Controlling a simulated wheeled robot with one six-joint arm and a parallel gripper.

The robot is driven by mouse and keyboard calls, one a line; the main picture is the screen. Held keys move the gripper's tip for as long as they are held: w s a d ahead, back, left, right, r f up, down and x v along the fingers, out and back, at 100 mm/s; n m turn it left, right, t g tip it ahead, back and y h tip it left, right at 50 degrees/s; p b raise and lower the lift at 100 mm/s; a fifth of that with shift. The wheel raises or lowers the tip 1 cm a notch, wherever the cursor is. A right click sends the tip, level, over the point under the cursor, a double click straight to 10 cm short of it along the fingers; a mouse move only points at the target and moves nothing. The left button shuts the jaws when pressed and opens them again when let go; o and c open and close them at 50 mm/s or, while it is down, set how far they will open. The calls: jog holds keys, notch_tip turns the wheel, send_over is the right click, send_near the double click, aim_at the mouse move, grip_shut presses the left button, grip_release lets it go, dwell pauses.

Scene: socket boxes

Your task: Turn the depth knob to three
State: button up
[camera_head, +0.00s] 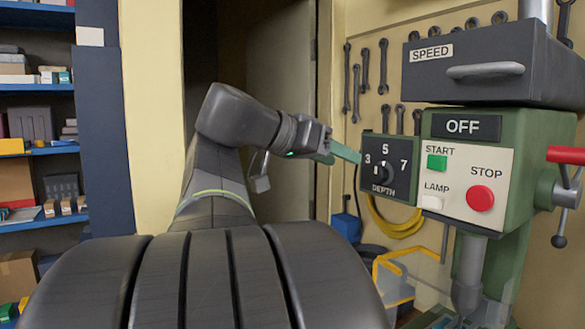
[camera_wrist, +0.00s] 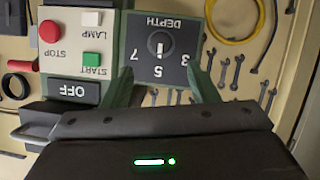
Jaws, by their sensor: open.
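The depth knob (camera_head: 386,172) is a round dark knob with a white mark, on a dark panel (camera_head: 370,142) marked 3, 5, 7 and DEPTH. In the wrist view the panel is upside down, and the mark on the knob (camera_wrist: 160,43) points roughly toward the 5. My gripper (camera_head: 352,154) is at the panel's left side in the head view. Its green fingers are apart and empty in the wrist view (camera_wrist: 161,72), in front of the panel's numbered side, one on each side. The knob is beyond the fingertips; I cannot tell how far.
Right of the panel, the white control plate (camera_head: 462,160) carries a green START button (camera_head: 437,162), a red STOP button (camera_head: 480,198) and a LAMP switch (camera_head: 431,202). A dark SPEED housing (camera_head: 480,90) overhangs above. A red-handled lever (camera_head: 566,155) sticks out at right. Wrenches hang behind.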

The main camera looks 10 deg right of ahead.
aim_at(376, 173)
jog(key=p+x, duration=0.2)
jog(key=x, duration=0.8)
jog(key=shift+w+d+f, duration=0.1)
jog(key=shift+d+f, duration=0.05)
jog(key=shift+d, duration=0.1)
jog(key=shift+c, duration=0.2)
jog(key=c, duration=0.9)
